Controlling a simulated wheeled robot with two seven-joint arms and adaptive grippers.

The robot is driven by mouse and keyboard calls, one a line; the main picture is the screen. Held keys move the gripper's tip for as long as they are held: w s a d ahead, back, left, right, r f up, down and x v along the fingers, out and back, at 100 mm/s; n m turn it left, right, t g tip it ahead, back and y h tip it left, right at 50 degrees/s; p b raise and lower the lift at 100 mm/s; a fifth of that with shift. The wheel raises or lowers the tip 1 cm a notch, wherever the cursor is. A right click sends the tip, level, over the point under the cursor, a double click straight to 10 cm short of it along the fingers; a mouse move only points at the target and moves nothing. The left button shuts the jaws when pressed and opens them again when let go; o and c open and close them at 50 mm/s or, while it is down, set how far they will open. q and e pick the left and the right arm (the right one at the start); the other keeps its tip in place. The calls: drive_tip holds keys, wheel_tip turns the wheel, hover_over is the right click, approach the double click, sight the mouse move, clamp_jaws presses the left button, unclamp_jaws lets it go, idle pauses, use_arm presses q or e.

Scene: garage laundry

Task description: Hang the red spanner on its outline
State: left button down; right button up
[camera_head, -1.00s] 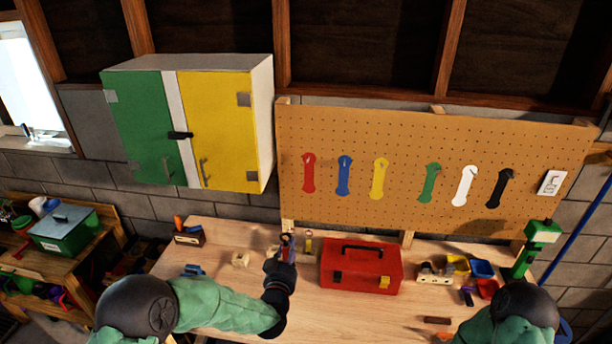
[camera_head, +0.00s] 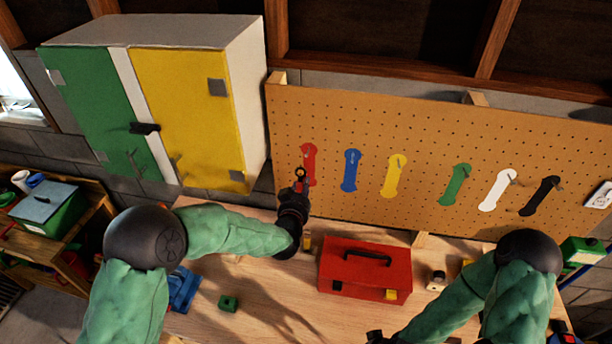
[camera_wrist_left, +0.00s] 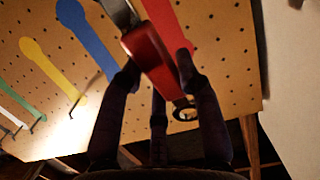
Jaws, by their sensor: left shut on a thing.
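My left gripper (camera_head: 294,205) is shut on the red spanner. The wrist view shows the spanner's red handle (camera_wrist_left: 148,50) between my left fingers (camera_wrist_left: 160,95), with a grey metal end and a dark ring end. In the head view its ring end (camera_head: 300,173) points up, in front of the lower part of the red outline (camera_head: 309,155) on the pegboard. The red outline also shows behind the spanner in the wrist view (camera_wrist_left: 163,15). I cannot tell whether the spanner touches the board. My right gripper (camera_head: 378,337) is partly visible at the bottom edge; its fingers are unclear.
The pegboard (camera_head: 430,130) also bears blue, yellow, green, white and black outlines with hooks. A green and yellow cabinet (camera_head: 190,100) juts out left of the board. A red toolbox (camera_head: 340,265) stands on the wooden bench (camera_head: 270,315) below.

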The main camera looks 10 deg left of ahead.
use_arm(q)
drive_tip(key=shift+r, duration=0.15)
drive_tip(key=shift+b+x, duration=1.05)
drive_tip(key=shift+x, duration=3.85)
use_arm(e)
drive_tip(key=shift+s+f, duration=0.15)
drive_tip(key=shift+f, duration=0.9)
use_arm(q)
drive_tip(key=c, duration=0.8)
unclamp_jaws()
drive_tip(key=shift+s, duration=0.1)
